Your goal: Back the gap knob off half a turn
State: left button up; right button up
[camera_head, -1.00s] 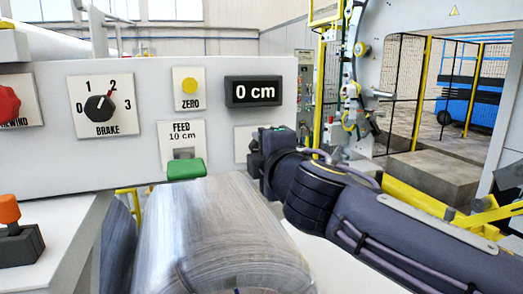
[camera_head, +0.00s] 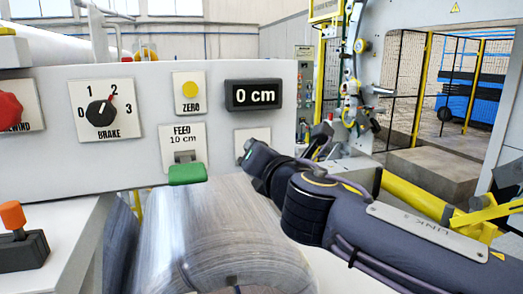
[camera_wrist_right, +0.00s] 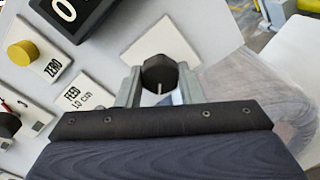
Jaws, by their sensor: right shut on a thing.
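The gap knob (camera_wrist_right: 159,72) is a dark, faceted knob with a white pointer line, on a pale plate (camera_wrist_right: 165,40) of the grey panel. In the right wrist view the two fingers of my right gripper (camera_wrist_right: 160,84) are shut on it, one on each side. In the head view my right arm reaches to the plate (camera_head: 250,135) at the panel's lower right; its wrist hides the knob and most of the fingers. The knob's label is not visible. My left gripper is not in view.
The panel (camera_head: 220,155) also carries the brake knob (camera_head: 100,112), yellow zero button (camera_head: 190,90), display (camera_head: 252,94) reading 0 cm and green feed lever (camera_head: 187,173). A shiny roll (camera_head: 215,235) lies below. An orange-topped lever (camera_head: 13,215) stands at left.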

jog(key=shift+d+n+p, duration=0.1)
jog(key=shift+n+p, duration=1.15)
jog(key=shift+n, duration=3.05)
jog(key=o, duration=1)
jog(key=shift+w, duration=0.15)
